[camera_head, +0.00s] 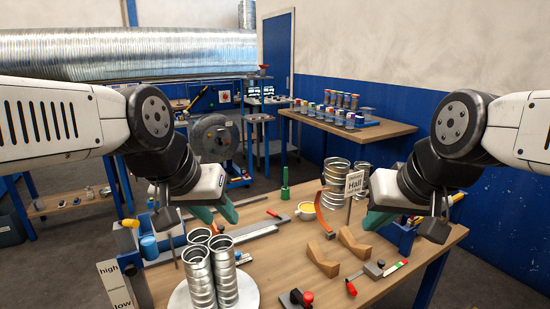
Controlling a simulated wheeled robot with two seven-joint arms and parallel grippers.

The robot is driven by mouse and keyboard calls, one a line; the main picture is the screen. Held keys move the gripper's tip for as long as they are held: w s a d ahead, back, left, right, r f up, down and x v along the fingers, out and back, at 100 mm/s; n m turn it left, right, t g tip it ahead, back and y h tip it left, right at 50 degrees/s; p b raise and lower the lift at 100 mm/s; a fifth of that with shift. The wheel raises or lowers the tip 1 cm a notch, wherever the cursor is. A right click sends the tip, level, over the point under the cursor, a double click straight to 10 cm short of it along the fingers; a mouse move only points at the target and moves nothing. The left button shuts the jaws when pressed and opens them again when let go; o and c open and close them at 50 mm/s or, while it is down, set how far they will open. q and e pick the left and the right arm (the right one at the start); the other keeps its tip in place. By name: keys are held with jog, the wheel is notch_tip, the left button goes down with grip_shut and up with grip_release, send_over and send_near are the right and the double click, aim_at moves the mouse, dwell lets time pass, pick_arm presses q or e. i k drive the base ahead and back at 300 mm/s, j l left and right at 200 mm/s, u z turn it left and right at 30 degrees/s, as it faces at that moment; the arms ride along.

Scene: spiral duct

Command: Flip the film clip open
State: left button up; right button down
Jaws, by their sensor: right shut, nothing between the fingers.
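I cannot make out for certain which small thing on the wooden workbench (262,268) is the film clip. A small grey block with a red-ended handle (365,275) lies near the front right, beside a strip with red, white and green parts (394,268). My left gripper (220,211), with teal fingers, hangs above the bench's left part, behind the upright ducts; its jaw gap is unclear. My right gripper (379,218), also with teal fingers, is shut and empty above the bench's right side, partly hidden by its own wrist.
Upright spiral ducts (198,277) stand on a white round plate at the front left. A black-and-red item (298,298) lies at the front.

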aim_at(126, 222)
jog(key=k+j+u, duration=0.1)
jog(key=u, duration=0.25)
jog(key=j+u, duration=0.15)
jog(key=u, duration=0.25)
jog(key=k+j+u, duration=0.1)
jog(key=u, duration=0.25)
jog(key=i+u, duration=0.1)
jog(key=u, duration=0.3)
